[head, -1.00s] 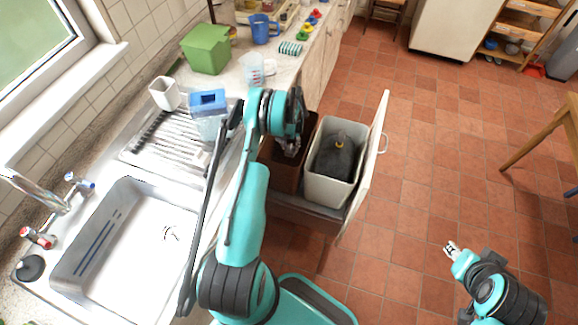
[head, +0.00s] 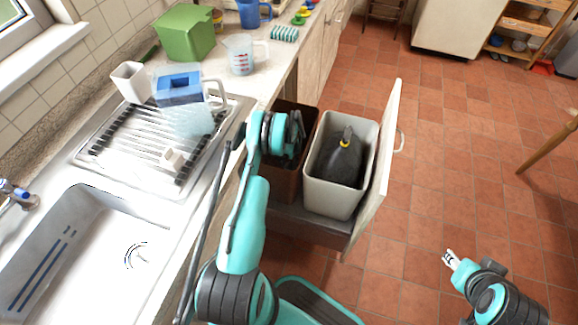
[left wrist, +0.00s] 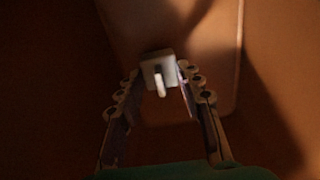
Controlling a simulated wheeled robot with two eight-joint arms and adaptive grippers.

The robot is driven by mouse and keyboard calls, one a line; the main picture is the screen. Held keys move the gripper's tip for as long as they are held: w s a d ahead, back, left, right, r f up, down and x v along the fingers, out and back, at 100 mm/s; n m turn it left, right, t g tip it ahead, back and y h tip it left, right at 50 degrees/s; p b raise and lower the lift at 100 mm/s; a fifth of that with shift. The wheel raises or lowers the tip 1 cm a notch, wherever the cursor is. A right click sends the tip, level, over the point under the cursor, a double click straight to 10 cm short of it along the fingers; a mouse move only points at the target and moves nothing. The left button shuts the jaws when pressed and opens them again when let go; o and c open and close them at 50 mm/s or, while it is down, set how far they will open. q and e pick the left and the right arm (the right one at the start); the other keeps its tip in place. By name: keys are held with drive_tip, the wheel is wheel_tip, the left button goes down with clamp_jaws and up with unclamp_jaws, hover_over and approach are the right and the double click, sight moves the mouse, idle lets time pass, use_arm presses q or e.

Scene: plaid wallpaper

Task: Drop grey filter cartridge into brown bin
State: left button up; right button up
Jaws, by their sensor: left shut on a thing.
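The brown bin (head: 283,182) stands in the pulled-out drawer, left of a white bin. My left gripper (left wrist: 158,88) is over or inside the brown bin, its fingers hidden by its own wrist in the head view. In the left wrist view its fingers close on a small light-grey block, the filter cartridge (left wrist: 157,70), with brown walls around it. The cartridge does not show in the head view. My right gripper (head: 451,259) is low over the floor at the right, far from the bins; its opening is too small to judge.
The white bin (head: 332,198) holds a black bag (head: 342,162). The drawer front (head: 386,150) stands right of it.

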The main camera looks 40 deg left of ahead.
sight(289, 163)
use_arm(q)
drive_tip(key=shift+f, duration=0.3)
drive_tip(key=shift+f, duration=0.6)
drive_tip(key=o, duration=1.2)
drive_tip(key=shift+c, duration=0.2)
wheel_tip(289, 163, up, 13)
drive_tip(key=p, duration=0.4)
